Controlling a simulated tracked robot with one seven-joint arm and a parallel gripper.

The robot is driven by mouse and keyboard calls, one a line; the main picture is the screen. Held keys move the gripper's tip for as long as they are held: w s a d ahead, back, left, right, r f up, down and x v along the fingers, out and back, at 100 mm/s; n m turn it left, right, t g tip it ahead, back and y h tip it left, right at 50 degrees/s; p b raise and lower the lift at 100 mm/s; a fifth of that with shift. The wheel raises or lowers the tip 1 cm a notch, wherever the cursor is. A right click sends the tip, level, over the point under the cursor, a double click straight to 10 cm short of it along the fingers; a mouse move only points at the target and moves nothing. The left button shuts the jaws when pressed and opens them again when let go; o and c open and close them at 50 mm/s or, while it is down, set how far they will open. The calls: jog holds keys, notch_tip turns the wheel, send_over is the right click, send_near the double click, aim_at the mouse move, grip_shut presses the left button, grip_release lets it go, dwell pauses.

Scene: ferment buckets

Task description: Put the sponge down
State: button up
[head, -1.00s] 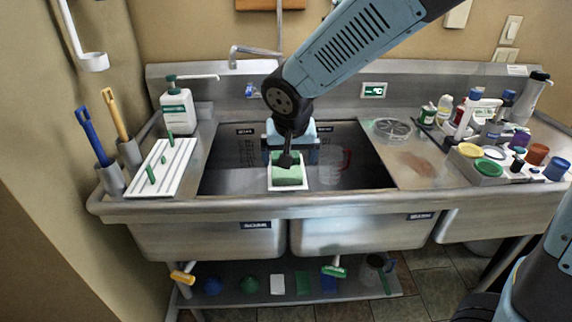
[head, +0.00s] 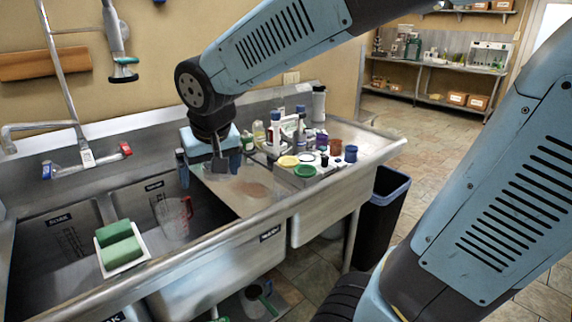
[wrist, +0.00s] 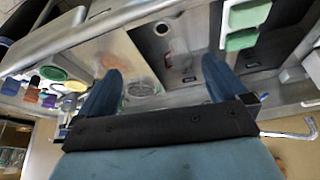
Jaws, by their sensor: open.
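Two green sponge-like blocks sit side by side in a small white tray (head: 128,267) at the front edge of the sink: a rear block (head: 113,232) and a front block (head: 122,252). Both blocks also show at the top right of the wrist view (wrist: 248,14). My gripper (head: 220,165) is to the right of them, above the right drainboard, well apart from the tray. In the wrist view my gripper (wrist: 160,82) has its two fingers spread wide with nothing between them.
A clear measuring jug (head: 176,218) stands in the sink basin. Several bottles and cups crowd the right drainboard, with a green lid (head: 305,171) and a yellow lid (head: 288,161). A faucet (head: 88,158) rises behind the sink. A dark bin (head: 380,215) stands at the right end.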

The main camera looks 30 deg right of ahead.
jog(key=s+d+r+m, duration=0.1)
jog(key=s+d+r, duration=0.2)
jog(key=s+d, duration=0.8)
jog(key=shift+d+r+t+h, duration=0.15)
jog(key=shift+d+t+h, duration=0.15)
jog(key=shift+d+t, duration=0.15)
jog(key=shift+w, duration=0.15)
dwell(0.5)
